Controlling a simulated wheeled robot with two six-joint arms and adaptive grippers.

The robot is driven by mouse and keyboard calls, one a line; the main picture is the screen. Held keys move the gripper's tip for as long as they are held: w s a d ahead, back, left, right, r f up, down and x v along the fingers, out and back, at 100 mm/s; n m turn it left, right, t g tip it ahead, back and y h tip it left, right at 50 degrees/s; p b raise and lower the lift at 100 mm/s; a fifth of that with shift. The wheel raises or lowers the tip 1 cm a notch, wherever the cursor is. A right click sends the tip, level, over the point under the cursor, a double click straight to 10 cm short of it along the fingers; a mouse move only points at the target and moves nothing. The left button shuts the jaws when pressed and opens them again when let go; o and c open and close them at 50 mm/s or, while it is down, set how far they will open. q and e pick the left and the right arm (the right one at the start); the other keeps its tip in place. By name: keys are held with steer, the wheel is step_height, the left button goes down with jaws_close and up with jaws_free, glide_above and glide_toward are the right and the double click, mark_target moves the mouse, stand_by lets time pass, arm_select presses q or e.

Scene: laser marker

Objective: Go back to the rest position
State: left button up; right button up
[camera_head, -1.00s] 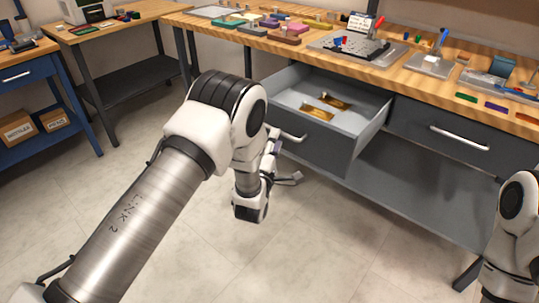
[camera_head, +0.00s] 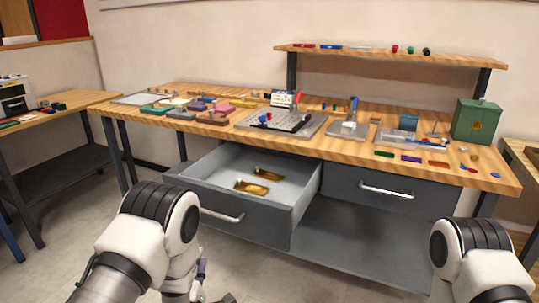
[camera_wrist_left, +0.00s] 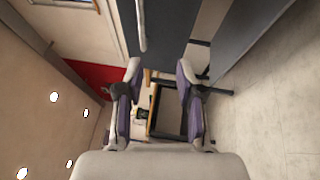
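My left arm (camera_head: 150,235) comes in at the lower left of the head view, in front of the open left drawer. Only a little of my left gripper (camera_head: 208,288) shows at the bottom edge of that view. In the left wrist view my left gripper (camera_wrist_left: 159,72) has its two fingers apart, with nothing between them. My right arm (camera_head: 475,260) shows at the lower right, and its gripper is out of view. The grey left drawer (camera_head: 215,190) stands pulled out, with two brass-coloured pieces (camera_head: 260,180) inside.
The wooden workbench (camera_head: 225,130) carries coloured blocks, a marking fixture (camera_head: 285,121) and small tools. A green cabinet (camera_head: 476,120) stands at its right end. The right drawer (camera_head: 390,188) is shut. A shelf (camera_head: 390,54) is above. Open floor lies before the bench.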

arm_select(q)
steer(key=s+a+f+m+g, duration=0.1)
steer(key=s+a+f+g, duration=0.1)
steer(key=s+f+g, duration=0.3)
steer(key=s+a+f+m+g, duration=0.1)
steer(key=s+a+f, duration=0.1)
steer(key=f, duration=0.4)
steer(key=s+f+m+g+h, duration=0.1)
steer(key=s+f+m+g, duration=0.35)
steer(key=s, duration=0.35)
steer(key=s+f+m+g, duration=0.4)
steer(key=s+f, duration=0.2)
steer(key=s, duration=0.3)
steer(key=s+d+m+g, duration=0.1)
steer(key=s+m+g, duration=0.4)
steer(key=s+m, duration=0.4)
step_height(320, 180, up, 15)
steer(key=p, duration=1.6)
steer(key=shift+s+d+h, duration=0.2)
steer(key=shift+s+h, duration=0.1)
steer(key=shift+s, duration=0.15)
